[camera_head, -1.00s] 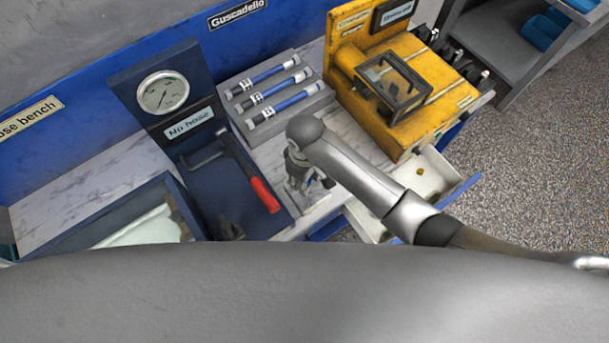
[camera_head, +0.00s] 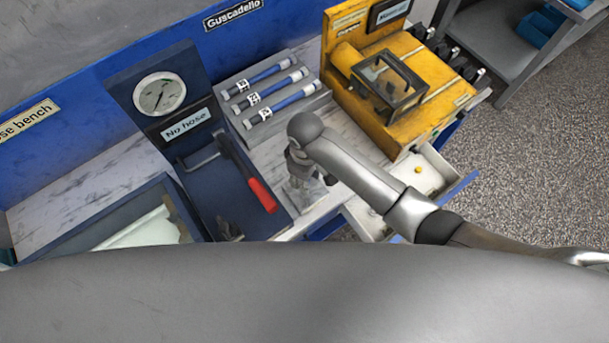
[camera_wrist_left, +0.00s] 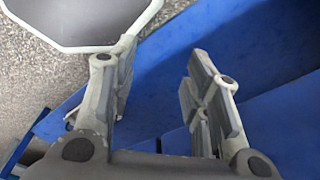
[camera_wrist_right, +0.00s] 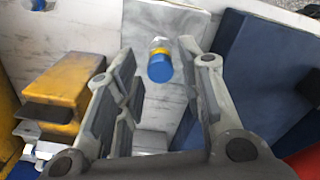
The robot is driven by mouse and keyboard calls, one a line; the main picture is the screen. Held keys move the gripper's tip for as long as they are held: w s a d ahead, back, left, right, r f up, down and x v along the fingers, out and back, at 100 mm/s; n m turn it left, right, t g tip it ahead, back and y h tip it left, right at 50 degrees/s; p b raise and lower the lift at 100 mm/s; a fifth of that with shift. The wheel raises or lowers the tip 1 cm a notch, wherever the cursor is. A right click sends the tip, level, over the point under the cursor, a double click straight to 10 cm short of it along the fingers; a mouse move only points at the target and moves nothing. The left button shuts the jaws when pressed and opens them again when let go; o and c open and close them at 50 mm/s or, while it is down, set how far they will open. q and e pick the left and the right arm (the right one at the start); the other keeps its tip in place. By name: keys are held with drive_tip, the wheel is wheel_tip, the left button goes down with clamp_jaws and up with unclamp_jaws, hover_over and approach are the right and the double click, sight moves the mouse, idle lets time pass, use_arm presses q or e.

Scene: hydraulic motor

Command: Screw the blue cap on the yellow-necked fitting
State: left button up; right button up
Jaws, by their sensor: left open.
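In the right wrist view, a short fitting (camera_wrist_right: 159,48) with a yellow band stands in front of a grey plate. A blue cap (camera_wrist_right: 160,69) shows at its near end; I cannot tell whether it is threaded on or only resting there. My right gripper (camera_wrist_right: 157,88) is open, its fingers on either side of this line and apart from the cap. In the head view, my right gripper (camera_head: 301,180) is above the bench front and its arm hides the fitting. My left gripper (camera_wrist_left: 157,95) is open and empty, over blue panels, and outside the head view.
A yellow machine (camera_head: 430,85) stands at the back right, by an open drawer (camera_head: 435,180) with a small yellow piece (camera_head: 418,170). Blue hoses (camera_head: 270,95) lie in a rack. A red-handled tool (camera_head: 262,194) lies in the dark gauge stand (camera_head: 205,165) left of the gripper.

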clamp_jaws()
drive_tip(key=m, duration=0.3)
drive_tip(key=shift+m, duration=1.4)
drive_tip(key=shift+f+m, duration=0.1)
drive_tip(key=shift+m, duration=0.9)
drive_tip(key=m, duration=0.3)
drive_tip(key=shift+m, duration=0.4)
